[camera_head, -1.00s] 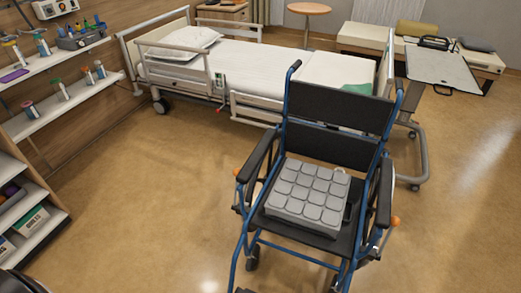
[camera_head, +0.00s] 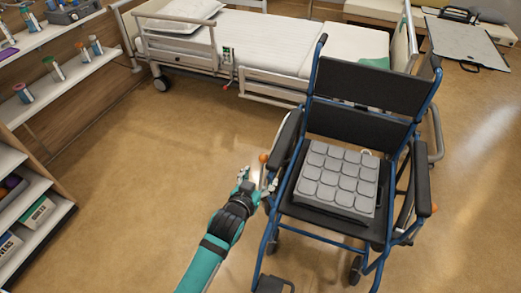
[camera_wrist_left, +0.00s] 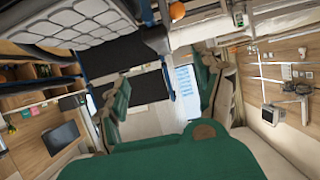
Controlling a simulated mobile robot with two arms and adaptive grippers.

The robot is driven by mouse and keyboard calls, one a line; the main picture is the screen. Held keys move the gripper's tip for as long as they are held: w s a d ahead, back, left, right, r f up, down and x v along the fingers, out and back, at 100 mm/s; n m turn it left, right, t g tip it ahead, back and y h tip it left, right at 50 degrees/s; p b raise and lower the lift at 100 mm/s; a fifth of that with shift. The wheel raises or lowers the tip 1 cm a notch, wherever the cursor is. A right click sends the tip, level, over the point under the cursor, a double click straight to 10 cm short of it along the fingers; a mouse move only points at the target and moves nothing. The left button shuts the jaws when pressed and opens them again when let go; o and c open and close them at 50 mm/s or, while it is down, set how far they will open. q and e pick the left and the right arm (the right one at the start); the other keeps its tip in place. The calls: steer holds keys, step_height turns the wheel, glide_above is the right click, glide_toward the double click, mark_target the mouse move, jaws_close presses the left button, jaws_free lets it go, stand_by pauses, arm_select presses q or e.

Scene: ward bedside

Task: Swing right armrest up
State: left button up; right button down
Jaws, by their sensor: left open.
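The wheelchair (camera_head: 365,85) has a blue frame and faces me. Its black armrest on the picture's left (camera_head: 287,137), the chair's own right side, is down alongside the seat. An orange knob (camera_head: 263,158) is at that side, also visible at the top of the left wrist view (camera_wrist_left: 177,11). The other armrest (camera_head: 421,180) is down too. My left gripper (camera_head: 258,178) is open and empty, beside the chair's picture-left side, near the knob and the armrest's front; contact cannot be told. My right gripper is out of view.
A grey segmented cushion (camera_head: 338,178) lies on the seat. A bed (camera_head: 265,42) stands behind the chair, and shelves with bottles (camera_head: 58,72) line the left wall. A footrest (camera_head: 272,284) sticks out in front. The floor between shelves and chair is clear.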

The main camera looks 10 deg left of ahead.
arm_select(q)
steer(key=b, duration=0.3)
glide_toward(278, 153)
steer(key=x, duration=0.8)
steer(key=shift+w+f, duration=0.2)
steer(key=shift+w+d+f, duration=0.1)
steer(key=shift+w, duration=0.2)
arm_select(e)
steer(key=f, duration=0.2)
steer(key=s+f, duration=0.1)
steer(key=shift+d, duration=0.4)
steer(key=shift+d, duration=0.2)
arm_select(q)
steer(key=shift+c, duration=0.9)
jaws_close()
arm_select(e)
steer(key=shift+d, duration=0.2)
